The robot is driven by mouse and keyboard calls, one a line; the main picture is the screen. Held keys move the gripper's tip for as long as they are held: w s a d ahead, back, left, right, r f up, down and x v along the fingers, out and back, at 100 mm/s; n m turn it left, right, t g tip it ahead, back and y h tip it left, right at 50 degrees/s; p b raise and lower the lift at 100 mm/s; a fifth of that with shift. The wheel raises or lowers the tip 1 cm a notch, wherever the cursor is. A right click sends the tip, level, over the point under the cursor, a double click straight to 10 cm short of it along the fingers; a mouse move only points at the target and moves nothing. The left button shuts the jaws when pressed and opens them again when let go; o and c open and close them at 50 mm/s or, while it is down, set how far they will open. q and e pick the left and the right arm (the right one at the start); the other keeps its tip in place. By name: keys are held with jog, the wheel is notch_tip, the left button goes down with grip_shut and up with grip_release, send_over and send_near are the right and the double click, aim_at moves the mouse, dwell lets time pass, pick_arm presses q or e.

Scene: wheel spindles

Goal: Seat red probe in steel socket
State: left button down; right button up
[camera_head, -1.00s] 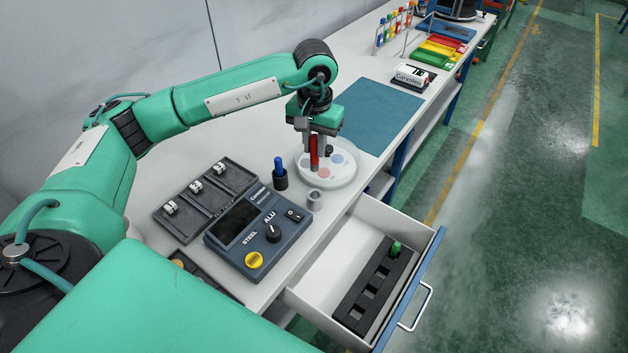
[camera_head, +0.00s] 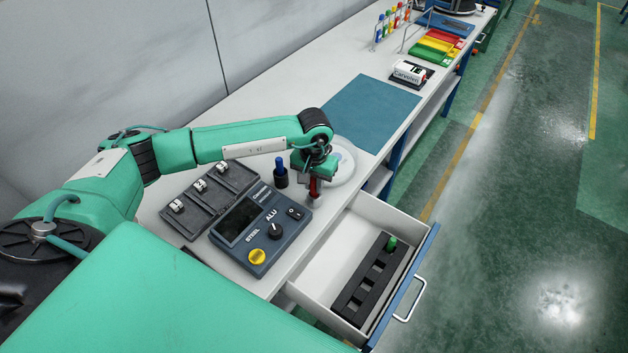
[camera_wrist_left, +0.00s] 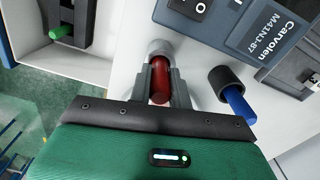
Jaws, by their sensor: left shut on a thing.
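My left gripper (camera_head: 314,182) is shut on the red probe (camera_head: 314,188) and holds it upright, pointing down over the grey steel socket (camera_head: 312,200). In the left wrist view the red probe (camera_wrist_left: 160,82) sits between the two grey fingers (camera_wrist_left: 160,76), its lower end at the mouth of the steel socket (camera_wrist_left: 160,47). It lines up with the socket; how deep its tip is inside, I cannot tell. My right gripper is not in view.
The blue probe (camera_head: 280,162) stands in a black holder (camera_head: 281,180) close beside the gripper. A tester box (camera_head: 258,230) with knob and yellow button is near the socket. The drawer (camera_head: 330,245) is open, holding a black rack (camera_head: 352,300) with a green probe (camera_head: 391,243).

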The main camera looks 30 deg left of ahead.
pick_arm(q)
jog(key=shift+f, duration=0.1)
jog(key=c, duration=1.3)
grip_release()
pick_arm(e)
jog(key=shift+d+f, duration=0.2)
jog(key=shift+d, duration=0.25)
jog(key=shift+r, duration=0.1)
pick_arm(q)
jog(key=shift+r, duration=0.3)
notch_tip(320, 180, up, 11)
jog(key=b, duration=0.5)
jog(key=shift+r, duration=0.4)
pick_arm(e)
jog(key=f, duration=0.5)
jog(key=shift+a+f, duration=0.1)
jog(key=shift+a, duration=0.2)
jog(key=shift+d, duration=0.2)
pick_arm(q)
jog(key=shift+d+f, duration=0.1)
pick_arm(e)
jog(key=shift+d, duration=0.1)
